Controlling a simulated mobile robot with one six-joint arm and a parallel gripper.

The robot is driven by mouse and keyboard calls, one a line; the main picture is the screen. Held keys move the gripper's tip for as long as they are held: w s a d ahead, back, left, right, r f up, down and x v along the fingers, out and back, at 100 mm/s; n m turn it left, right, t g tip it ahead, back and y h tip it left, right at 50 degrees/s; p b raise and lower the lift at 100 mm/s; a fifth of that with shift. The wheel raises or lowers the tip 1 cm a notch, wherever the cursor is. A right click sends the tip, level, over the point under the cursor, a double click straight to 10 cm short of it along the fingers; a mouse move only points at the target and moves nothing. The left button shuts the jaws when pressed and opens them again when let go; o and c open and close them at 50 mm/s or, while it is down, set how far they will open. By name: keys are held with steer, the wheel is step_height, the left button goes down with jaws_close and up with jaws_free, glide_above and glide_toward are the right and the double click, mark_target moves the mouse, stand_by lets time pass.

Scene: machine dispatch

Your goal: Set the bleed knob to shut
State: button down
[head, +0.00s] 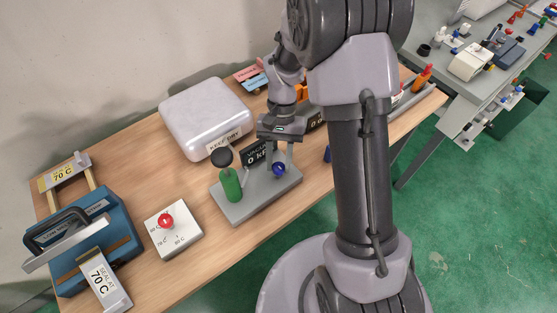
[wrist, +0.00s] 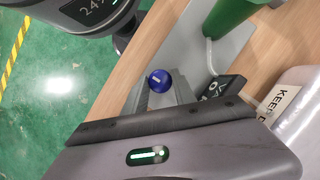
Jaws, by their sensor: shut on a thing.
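The bleed knob (head: 279,170) is a small blue knob with a white mark, on the right part of a grey pump plate (head: 252,205). It also shows in the wrist view (wrist: 159,83), with the white mark across its top. My gripper (head: 280,165) points down over the plate, its two fingers on either side of the knob and closed on it. The fingers also show in the wrist view (wrist: 159,92), running up to the knob. Any shut or open marking beside the knob is hidden or too small to read.
A black vacuum display (head: 253,154) is close behind. A white lidded box (head: 206,115), a red-knob dial box (head: 174,232) and a blue sealer (head: 80,240) stand further left on the wooden table.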

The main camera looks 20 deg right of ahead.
stand_by(0.4)
steer(key=c, duration=1)
jaws_free()
steer(key=shift+c, duration=0.2)
steer(key=p+v, duration=0.5)
steer(key=v, duration=1.2)
steer(key=shift+r, duration=0.2)
steer(key=shift+d, duration=0.1)
